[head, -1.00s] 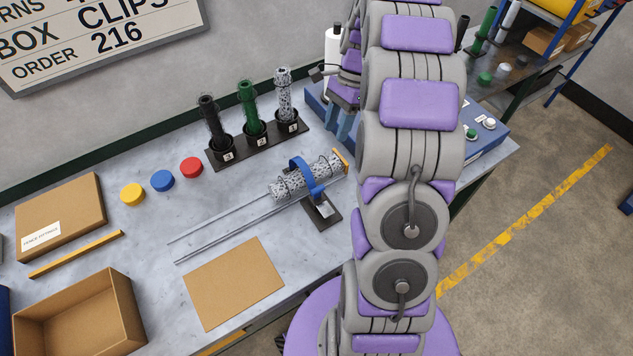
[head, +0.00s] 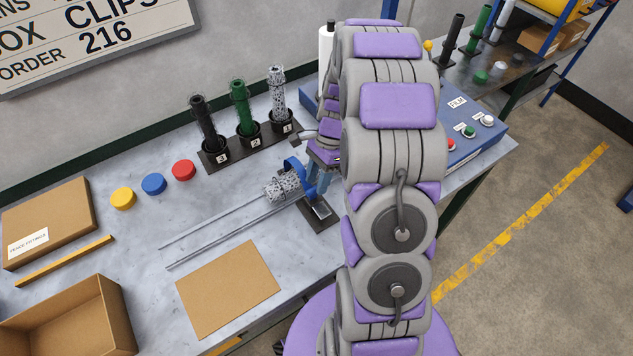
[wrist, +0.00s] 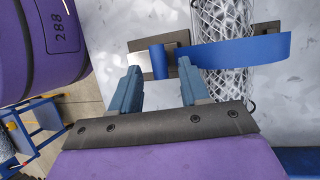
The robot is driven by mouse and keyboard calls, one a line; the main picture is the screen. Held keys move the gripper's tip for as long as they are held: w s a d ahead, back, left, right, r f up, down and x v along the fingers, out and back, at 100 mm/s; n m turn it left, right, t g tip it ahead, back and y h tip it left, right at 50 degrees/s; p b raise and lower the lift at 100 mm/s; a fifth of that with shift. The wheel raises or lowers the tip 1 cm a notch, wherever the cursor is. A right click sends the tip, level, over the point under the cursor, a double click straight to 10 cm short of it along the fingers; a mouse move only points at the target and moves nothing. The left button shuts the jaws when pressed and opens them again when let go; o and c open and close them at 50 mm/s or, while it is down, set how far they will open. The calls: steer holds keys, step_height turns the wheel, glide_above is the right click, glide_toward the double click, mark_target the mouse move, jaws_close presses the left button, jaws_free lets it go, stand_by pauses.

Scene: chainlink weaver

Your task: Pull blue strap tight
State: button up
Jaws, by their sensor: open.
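The blue strap (head: 292,164) loops over a speckled mesh roll (head: 283,187) on a small dark stand (head: 318,213). In the wrist view the strap (wrist: 240,51) crosses the mesh roll (wrist: 222,18), and a short blue tail (wrist: 158,61) shows to its left. My gripper (wrist: 159,68) is open, its two blue fingers pointing at the tail, which appears between the fingertips. I cannot tell whether they touch it. In the head view my gripper (head: 317,178) is just right of the strap and hides the right end of the roll.
Two thin rods (head: 225,228) extend left from the roll. A rack (head: 244,146) with three upright rolls stands behind. A control box (head: 470,140) with buttons is on the right. A brown sheet (head: 228,288) lies in front; coloured discs (head: 153,184) and boxes (head: 48,222) are left.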

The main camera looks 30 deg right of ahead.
steer(key=shift+a+f, duration=0.15)
steer(key=shift+f, duration=0.35)
jaws_close()
stand_by(0.4)
